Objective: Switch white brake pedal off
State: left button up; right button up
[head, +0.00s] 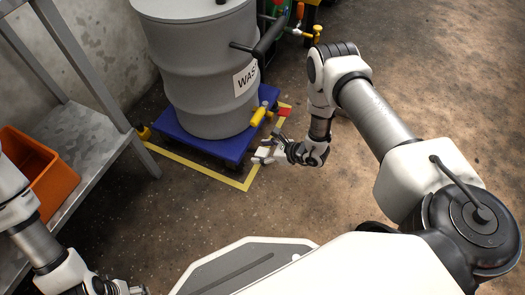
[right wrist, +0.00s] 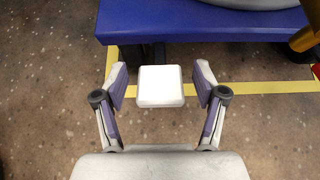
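The white brake pedal (right wrist: 160,86) is a small white square pad at the edge of the blue dolly (right wrist: 210,24). In the head view, the pedal (head: 263,151) is at the front right corner of the dolly (head: 190,137). My right gripper (head: 270,153) is at the pedal. In the right wrist view its fingers (right wrist: 161,83) are spread, one on each side of the pad, with a gap on both sides. Its height above the pad is hard to tell. My left gripper (head: 130,291) is at the bottom left, partly cut off; its fingers are unclear.
A grey waste drum (head: 200,70) stands on the dolly. A yellow handle (head: 260,114) and a red part (head: 284,112) are above the pedal. A yellow floor line (head: 205,172) surrounds the dolly. A metal shelf (head: 85,150) with an orange bin (head: 45,175) is at left.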

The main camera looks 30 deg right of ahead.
jog(key=v, duration=1.2)
